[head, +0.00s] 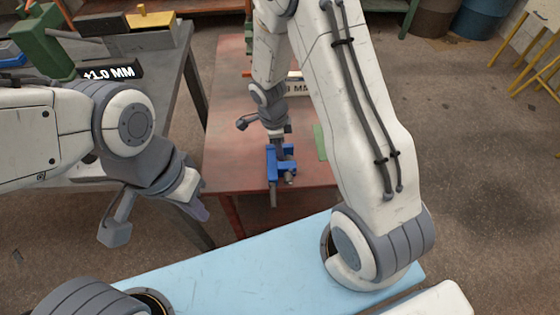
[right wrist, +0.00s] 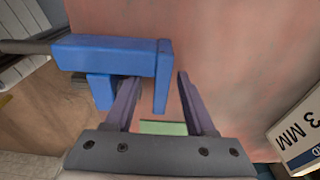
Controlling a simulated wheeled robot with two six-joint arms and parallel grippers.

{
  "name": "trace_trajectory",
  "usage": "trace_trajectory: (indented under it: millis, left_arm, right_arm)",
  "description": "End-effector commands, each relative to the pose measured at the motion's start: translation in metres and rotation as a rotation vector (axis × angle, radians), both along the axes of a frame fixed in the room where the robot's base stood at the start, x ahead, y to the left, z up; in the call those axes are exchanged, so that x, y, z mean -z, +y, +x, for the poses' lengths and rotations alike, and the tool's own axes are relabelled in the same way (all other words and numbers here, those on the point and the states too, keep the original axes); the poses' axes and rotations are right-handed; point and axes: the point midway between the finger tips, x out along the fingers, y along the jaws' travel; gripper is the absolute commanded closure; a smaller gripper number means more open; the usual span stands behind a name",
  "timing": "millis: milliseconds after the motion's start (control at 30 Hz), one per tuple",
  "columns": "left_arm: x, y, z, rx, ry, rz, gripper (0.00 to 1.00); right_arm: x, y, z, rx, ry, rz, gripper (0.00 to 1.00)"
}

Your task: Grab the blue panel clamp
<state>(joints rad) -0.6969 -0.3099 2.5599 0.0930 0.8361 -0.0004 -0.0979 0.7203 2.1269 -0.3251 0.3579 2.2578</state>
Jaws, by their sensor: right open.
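The blue panel clamp (head: 272,166) is at the near part of the red table, close to its front edge. My right gripper (head: 278,148) is right at it, pointing down. In the right wrist view the clamp (right wrist: 110,56) has a long bar and a short arm. The short arm lies between the two open fingers of my right gripper (right wrist: 158,82), with a gap on each side. The bar crosses the left finger's tip. My left gripper (head: 198,208) hangs in front of the grey bench, away from the clamp; its finger gap is not clear.
The red table (head: 228,110) holds a green pad (head: 320,142) right of the clamp and a white "3 MM" sign (head: 295,88) behind. A grey bench (head: 165,75) at left carries a black "+1.0 MM" sign (head: 110,73) and a green device (head: 42,40).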

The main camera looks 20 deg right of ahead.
Motion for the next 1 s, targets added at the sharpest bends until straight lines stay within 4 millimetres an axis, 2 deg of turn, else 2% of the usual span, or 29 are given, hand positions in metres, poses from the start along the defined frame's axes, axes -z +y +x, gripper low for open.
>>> trace_trajectory:
  millis: [200, 233, 300, 367, 1000]
  left_arm:
    - [0.0001, 0.0001, -0.0001, 0.0, 0.0, 0.0, 1.0]
    - [0.0001, 0.0001, -0.0001, 0.0, 0.0, 0.0, 1.0]
    - [0.0001, 0.0001, -0.0001, 0.0, 0.0, 0.0, 1.0]
    - [0.0001, 0.0001, -0.0001, 0.0, 0.0, 0.0, 1.0]
    - [0.0, 0.0, 0.0, 0.0, 0.0, 0.0, 1.0]
  right_arm:
    - [0.001, 0.0002, 0.0005, 0.0, -0.001, 0.001, 0.45]
    - [0.001, 0.0002, 0.0005, 0.0, -0.001, 0.001, 0.53]
    - [0.0009, 0.0002, 0.0005, 0.0, -0.001, 0.001, 0.79]
    - [0.0009, 0.0001, 0.0004, 0.0, -0.001, 0.001, 1.0]
    - [0.0004, 0.0002, 0.0005, -0.001, -0.001, 0.0, 1.0]
